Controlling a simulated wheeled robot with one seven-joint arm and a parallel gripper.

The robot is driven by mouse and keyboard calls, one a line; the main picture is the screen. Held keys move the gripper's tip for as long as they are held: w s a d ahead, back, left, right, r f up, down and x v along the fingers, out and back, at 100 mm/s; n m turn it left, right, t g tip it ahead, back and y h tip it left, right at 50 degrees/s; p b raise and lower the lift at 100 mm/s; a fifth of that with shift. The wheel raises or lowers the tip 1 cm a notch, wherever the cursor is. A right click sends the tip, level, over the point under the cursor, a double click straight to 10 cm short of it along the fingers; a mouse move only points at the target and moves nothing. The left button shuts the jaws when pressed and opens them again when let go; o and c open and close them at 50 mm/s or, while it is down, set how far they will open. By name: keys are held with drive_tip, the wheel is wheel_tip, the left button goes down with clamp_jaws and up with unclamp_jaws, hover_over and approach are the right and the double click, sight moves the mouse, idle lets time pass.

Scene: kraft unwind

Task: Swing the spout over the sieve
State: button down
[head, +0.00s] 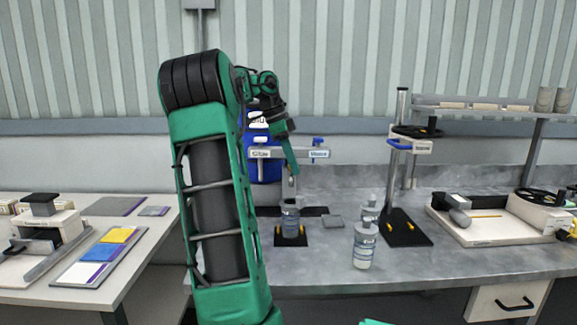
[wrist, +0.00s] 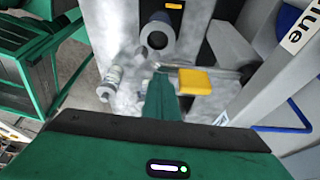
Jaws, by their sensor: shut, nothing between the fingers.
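A grey bar (head: 290,153) with two white labels and blue knobs spans above the bench; one label partly shows in the wrist view (wrist: 300,30), ending in "lue". In the wrist view a thin metal rod with a yellow tab (wrist: 195,82) lies just right of my fingers, possibly the spout; whether they touch is unclear. A clear jar (head: 291,220) stands upright on a black base below; an open-topped grey cylinder (wrist: 157,38) is probably it from above. I cannot identify the sieve surely. My gripper (head: 292,172) points down, shut and empty, also in the wrist view (wrist: 162,80).
Two labelled bottles (head: 365,245) stand right of the jar. A stand with a black ring (head: 415,132) rises further right. A blue container (head: 262,172) is behind the bar. Boxy equipment (head: 490,220) fills the right end. The bench front near the jar is clear.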

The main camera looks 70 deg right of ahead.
drive_tip(key=shift+w+a, duration=0.15)
drive_tip(key=shift+w, duration=0.45)
drive_tip(key=s+v, duration=0.1)
drive_tip(key=v, duration=0.8)
drive_tip(key=shift+r, duration=0.45)
drive_tip(key=shift+f, duration=0.1)
drive_tip(key=a+f+n+t, duration=0.1)
drive_tip(key=a+f+n, duration=0.7)
drive_tip(key=a, duration=0.5)
drive_tip(key=a+f+n+t+y, duration=0.1)
drive_tip(key=a+f+n, duration=0.8)
drive_tip(key=a, duration=0.5)
drive_tip(key=a+f+n+t, duration=0.2)
drive_tip(key=a+f+n, duration=0.6)
drive_tip(key=a, duration=0.6)
drive_tip(key=shift+f+n+y, duration=0.3)
drive_tip(key=shift+f+n, duration=0.1)
drive_tip(key=shift+f, duration=0.55)
